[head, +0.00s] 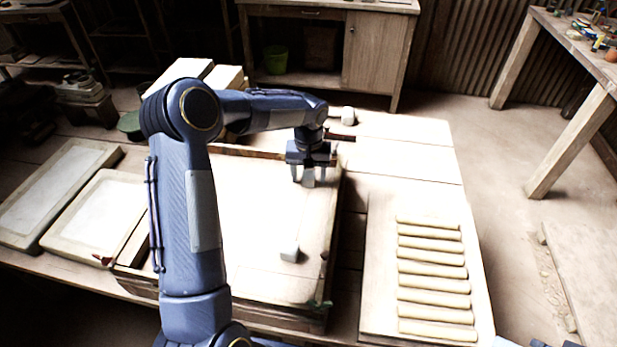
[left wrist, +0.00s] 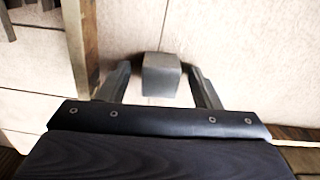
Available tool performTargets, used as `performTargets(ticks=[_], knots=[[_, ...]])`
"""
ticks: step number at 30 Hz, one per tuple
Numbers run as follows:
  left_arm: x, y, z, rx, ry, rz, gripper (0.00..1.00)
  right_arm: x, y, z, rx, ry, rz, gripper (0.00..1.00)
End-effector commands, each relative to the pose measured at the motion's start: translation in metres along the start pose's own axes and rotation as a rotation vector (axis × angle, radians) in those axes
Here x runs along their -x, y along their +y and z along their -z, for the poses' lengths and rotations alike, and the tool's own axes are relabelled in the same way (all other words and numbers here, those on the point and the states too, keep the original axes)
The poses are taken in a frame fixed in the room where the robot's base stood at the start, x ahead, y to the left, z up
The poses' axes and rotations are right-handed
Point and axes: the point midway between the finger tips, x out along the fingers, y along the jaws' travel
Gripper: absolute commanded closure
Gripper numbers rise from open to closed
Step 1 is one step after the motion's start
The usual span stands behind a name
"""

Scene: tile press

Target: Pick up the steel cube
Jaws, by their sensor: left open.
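A grey steel cube (left wrist: 161,76) shows in the left wrist view between the two fingers of my left gripper (left wrist: 158,72), with a gap on each side. In the head view my left gripper (head: 309,175) points down over the far right part of the pale wooden bed (head: 240,225). Its fingers are open, and the cube (head: 309,178) shows as a small grey patch between them. The fingers partly hide it there. I cannot tell how close the fingertips are to the bed. My right gripper is not in view.
A small grey block (head: 290,253) sits on the bed nearer to me. A board with several pale rolls (head: 434,268) lies to the right. Two framed trays (head: 95,215) lie to the left. A small white cylinder (head: 347,113) stands behind the gripper.

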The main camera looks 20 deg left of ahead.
Motion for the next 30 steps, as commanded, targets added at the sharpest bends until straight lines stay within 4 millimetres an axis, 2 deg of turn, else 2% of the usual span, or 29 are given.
performTargets(ticks=[6,19,30], knots=[[-0.0008,0.0001,0.0000,0.000,0.000,0.000,0.42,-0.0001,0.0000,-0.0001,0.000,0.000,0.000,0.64],[-0.0005,-0.0001,-0.0001,-0.001,0.000,0.000,0.98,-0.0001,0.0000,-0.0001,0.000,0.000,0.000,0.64],[0.0043,0.0000,0.0005,-0.001,0.002,0.000,1.00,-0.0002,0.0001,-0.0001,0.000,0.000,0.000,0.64]])
